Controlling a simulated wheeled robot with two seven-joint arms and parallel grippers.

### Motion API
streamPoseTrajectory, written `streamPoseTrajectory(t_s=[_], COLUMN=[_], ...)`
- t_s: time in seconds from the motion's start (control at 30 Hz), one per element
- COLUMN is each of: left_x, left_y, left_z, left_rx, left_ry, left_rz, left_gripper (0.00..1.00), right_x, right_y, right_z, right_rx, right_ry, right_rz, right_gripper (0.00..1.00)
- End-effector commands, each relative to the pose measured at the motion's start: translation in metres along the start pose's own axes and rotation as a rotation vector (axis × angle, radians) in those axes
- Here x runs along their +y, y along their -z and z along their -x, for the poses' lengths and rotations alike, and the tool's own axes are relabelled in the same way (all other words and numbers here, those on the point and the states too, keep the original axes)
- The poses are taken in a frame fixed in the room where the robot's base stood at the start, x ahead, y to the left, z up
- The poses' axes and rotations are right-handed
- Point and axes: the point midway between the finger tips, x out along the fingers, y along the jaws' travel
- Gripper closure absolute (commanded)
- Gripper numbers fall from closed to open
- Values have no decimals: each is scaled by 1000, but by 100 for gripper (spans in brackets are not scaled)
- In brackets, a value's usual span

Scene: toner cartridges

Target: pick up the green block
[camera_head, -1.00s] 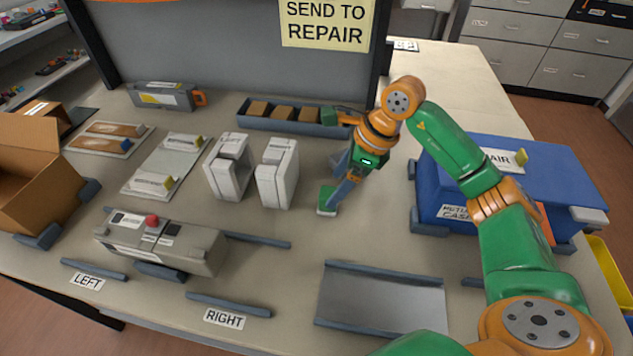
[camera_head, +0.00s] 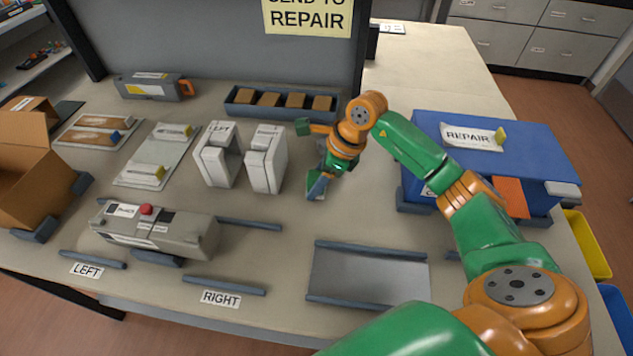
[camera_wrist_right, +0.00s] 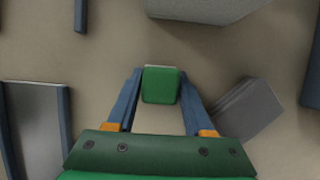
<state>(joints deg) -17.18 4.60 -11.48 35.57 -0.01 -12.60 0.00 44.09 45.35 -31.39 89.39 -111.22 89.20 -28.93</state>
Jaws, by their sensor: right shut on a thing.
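The green block (camera_wrist_right: 160,86) sits between the two fingertips of my right gripper (camera_wrist_right: 160,92) in the right wrist view, with a pale strip along its far edge. In the head view the green block (camera_head: 313,184) is small and partly covered by the blue-grey fingers of my right gripper (camera_head: 317,186). The gripper points down, right of the white upright parts, and is shut on the block. I cannot tell for sure whether the block is clear of the table. My left gripper is not in view.
White upright parts (camera_head: 266,160) stand left of the gripper. A blue case (camera_head: 545,160) is at the right, a blue-grey tray (camera_head: 232,109) with brown blocks behind. A grey cartridge unit (camera_head: 185,232) lies front left, and an empty grey tray (camera_head: 368,275) in front. A grey piece (camera_wrist_right: 248,108) lies near the right finger.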

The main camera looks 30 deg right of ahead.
Motion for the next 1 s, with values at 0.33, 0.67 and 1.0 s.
streamPoseTrajectory(t_s=[0.33,0.67,1.0], left_x=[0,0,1], left_y=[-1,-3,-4], left_z=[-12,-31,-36], left_rx=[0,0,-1], left_ry=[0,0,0], left_rz=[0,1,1], left_gripper=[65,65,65], right_x=[-2,66,117], right_y=[-10,2,18], right_z=[24,107,147], right_rx=[-4,2,1], right_ry=[6,8,3], right_rz=[2,6,0], right_gripper=[100,100,100])
